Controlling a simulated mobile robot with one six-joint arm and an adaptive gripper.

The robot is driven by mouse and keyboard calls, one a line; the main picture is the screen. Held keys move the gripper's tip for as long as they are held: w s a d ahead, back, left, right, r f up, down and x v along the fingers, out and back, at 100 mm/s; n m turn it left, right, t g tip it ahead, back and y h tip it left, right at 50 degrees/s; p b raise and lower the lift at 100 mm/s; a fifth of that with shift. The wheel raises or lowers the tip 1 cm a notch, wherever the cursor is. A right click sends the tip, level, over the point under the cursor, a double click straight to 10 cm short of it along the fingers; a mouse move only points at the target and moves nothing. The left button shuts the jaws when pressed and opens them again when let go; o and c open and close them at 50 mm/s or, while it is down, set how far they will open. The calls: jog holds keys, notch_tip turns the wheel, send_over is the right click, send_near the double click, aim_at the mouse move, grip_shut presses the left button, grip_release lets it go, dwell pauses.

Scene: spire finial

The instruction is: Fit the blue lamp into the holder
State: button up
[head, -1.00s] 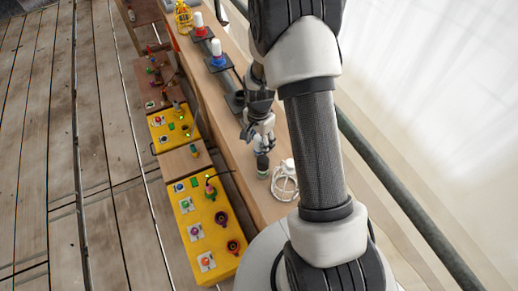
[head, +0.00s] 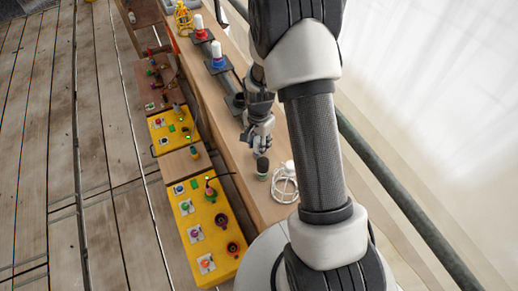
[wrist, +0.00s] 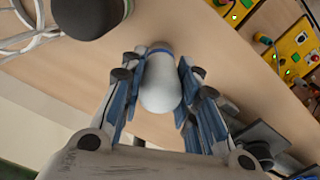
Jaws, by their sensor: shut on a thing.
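My gripper (wrist: 160,85) is shut on a white, rounded lamp with a blue band (wrist: 160,50), which I take as the blue lamp. Its white dome faces the wrist camera and its blue-banded end points away, over the wooden bench. The head view shows my gripper (head: 257,150) low over the bench, close beside a dark-topped cylinder (head: 262,166); the lamp is hardly visible there. A dark plate with a round part (head: 236,103) lies on the bench beyond my gripper. It may be the holder, but I cannot tell. Dark plates also show at lower right in the wrist view (wrist: 262,138).
A red-based lamp (head: 199,24) and another blue-based lamp (head: 217,54) stand on dark plates farther along the bench. A white wire cage (head: 285,186) lies near the cylinder. Yellow control boxes (head: 208,230) line the left side. A yellow cage (head: 183,18) stands at the far end.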

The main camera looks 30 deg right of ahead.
notch_tip(320, 180, up, 20)
jog(key=p, duration=0.5)
jog(key=w+d+r+p, duration=0.1)
jog(key=w+d+r, duration=0.15)
jog(key=w, duration=0.85)
jog(key=w+d+r+p, duration=0.15)
jog(key=w+r, duration=0.25)
jog(key=w, duration=0.7)
jog(key=f+b, duration=0.1)
jog(key=f, duration=0.5)
jog(key=f+b, duration=0.2)
jog(key=f, duration=0.5)
jog(key=a+f+b, duration=0.1)
jog(key=f, duration=0.6)
jog(key=shift+f+b, duration=0.2)
jog(key=shift+b, duration=0.15)
jog(key=o, duration=1.1)
jog(key=shift+r, duration=0.1)
